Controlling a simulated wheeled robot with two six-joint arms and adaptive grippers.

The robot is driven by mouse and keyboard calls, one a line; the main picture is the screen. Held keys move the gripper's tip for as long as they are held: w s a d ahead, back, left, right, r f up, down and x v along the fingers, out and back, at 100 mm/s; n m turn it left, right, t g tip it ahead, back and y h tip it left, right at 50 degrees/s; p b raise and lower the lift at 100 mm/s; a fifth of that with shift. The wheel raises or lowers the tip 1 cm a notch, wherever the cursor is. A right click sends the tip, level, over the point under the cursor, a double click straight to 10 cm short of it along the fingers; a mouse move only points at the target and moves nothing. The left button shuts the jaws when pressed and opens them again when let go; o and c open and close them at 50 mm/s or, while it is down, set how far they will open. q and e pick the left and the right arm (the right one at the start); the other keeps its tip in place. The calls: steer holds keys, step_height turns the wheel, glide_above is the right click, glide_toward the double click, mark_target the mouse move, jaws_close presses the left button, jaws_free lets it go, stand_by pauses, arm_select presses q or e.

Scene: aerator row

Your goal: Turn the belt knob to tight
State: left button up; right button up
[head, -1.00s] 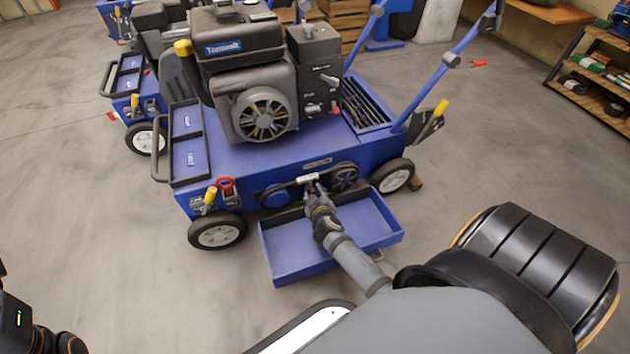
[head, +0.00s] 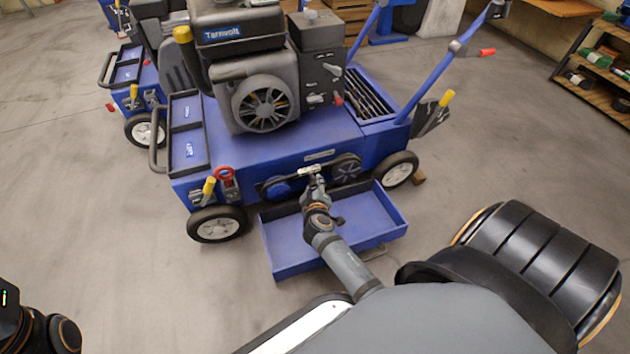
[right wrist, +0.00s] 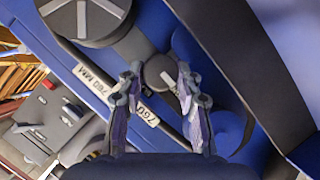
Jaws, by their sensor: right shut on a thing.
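The belt knob (right wrist: 160,72) is a small dark round knob on the belt drive at the front of the blue aerator (head: 270,150). In the right wrist view it sits between the two fingertips of my right gripper (right wrist: 160,78), which is shut on it. In the head view the right gripper (head: 313,181) reaches the belt drive above the blue tray, and its fingers hide most of the knob. I cannot read which setting the knob points to. My left gripper is not in view.
A dark pulley (head: 347,169) is right of the gripper. An open blue tray (head: 290,262) lies under my right forearm. A red ring handle (head: 224,178) and a yellow-tipped lever (head: 209,187) are to the left. Another aerator (head: 128,75) stands behind left.

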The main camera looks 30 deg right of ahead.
steer(key=o, duration=1.2)
steer(key=shift+c, duration=0.2)
